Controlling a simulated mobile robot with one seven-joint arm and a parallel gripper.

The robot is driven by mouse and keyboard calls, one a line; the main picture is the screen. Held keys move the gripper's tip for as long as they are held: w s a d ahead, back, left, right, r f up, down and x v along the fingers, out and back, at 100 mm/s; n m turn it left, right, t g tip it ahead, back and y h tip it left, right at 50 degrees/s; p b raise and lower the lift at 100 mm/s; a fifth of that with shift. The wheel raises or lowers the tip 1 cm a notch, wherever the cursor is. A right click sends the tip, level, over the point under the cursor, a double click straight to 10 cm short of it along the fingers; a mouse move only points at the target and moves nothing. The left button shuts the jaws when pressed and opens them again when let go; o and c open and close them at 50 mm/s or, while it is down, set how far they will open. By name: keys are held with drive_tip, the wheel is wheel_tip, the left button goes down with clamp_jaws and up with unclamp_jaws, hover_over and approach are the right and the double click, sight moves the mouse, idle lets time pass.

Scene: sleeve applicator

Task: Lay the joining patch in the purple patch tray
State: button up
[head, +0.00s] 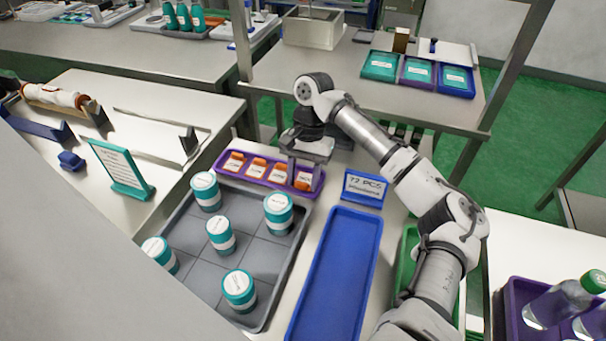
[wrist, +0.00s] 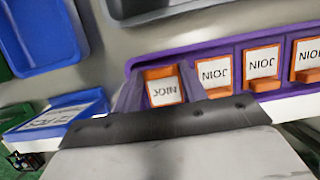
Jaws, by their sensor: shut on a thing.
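The purple patch tray (head: 258,183) stands behind the grey tray in the head view; it also shows in the wrist view (wrist: 222,48). Several white patches with orange ends, marked JOIN, lie in it in a row, such as this joining patch (wrist: 214,73). My gripper (head: 304,178) points down at the tray's right end in the head view. Its fingers stand either side of one joining patch (wrist: 164,88) and are shut on it. This patch is at the tray's end place, slightly tilted against its neighbours in the wrist view. I cannot tell whether it touches the tray floor.
A grey tray (head: 190,238) with several teal-and-white jars is in front of the purple tray. An empty blue tray (head: 334,270) lies to the right, with a blue sign (head: 364,187) behind it. A teal sign (head: 122,168) stands at left.

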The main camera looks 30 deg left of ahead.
sight(308, 175)
drive_tip(key=shift+f, duration=0.25)
drive_tip(key=o, duration=1.1)
drive_tip(key=shift+a, duration=0.1)
drive_tip(key=shift+w, duration=0.1)
drive_tip(key=v, duration=1.3)
drive_tip(key=shift+r+b, duration=0.3)
drive_tip(key=shift+r, duration=0.1)
drive_tip(key=shift+a, duration=0.1)
